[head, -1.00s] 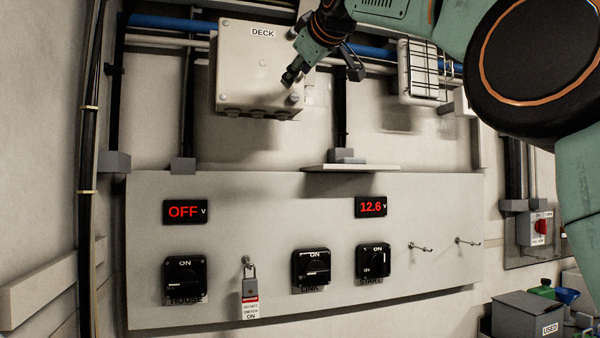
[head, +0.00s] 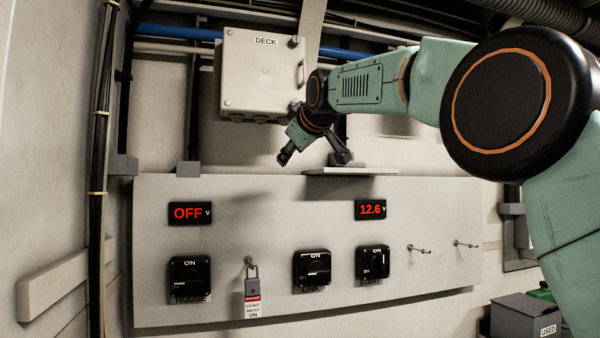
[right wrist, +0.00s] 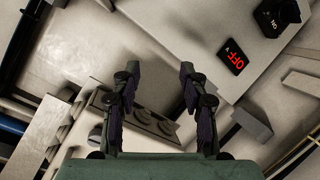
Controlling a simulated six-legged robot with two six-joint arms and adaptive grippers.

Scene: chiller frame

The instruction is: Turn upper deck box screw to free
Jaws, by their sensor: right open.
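The grey box labelled DECK (head: 262,70) hangs high on the wall in the head view, its lid shut. Its upper right screw (head: 294,41) shows as a dark knob at the corner. A lower right screw (head: 296,105) sits just above my right wrist, partly hidden. My right gripper (head: 313,157) is open and empty, below the box's lower right corner and apart from both screws. In the right wrist view its spread fingers (right wrist: 158,70) frame bare wall, and a grey part with round fittings (right wrist: 150,122) shows behind them. My left gripper is out of view.
A small shelf (head: 350,171) sticks out close under my right gripper. Below is the switch panel (head: 240,230) with red displays, rotary switches and a padlock (head: 251,283). Blue and white pipes run behind the box. A grey bin (head: 527,316) stands at lower right.

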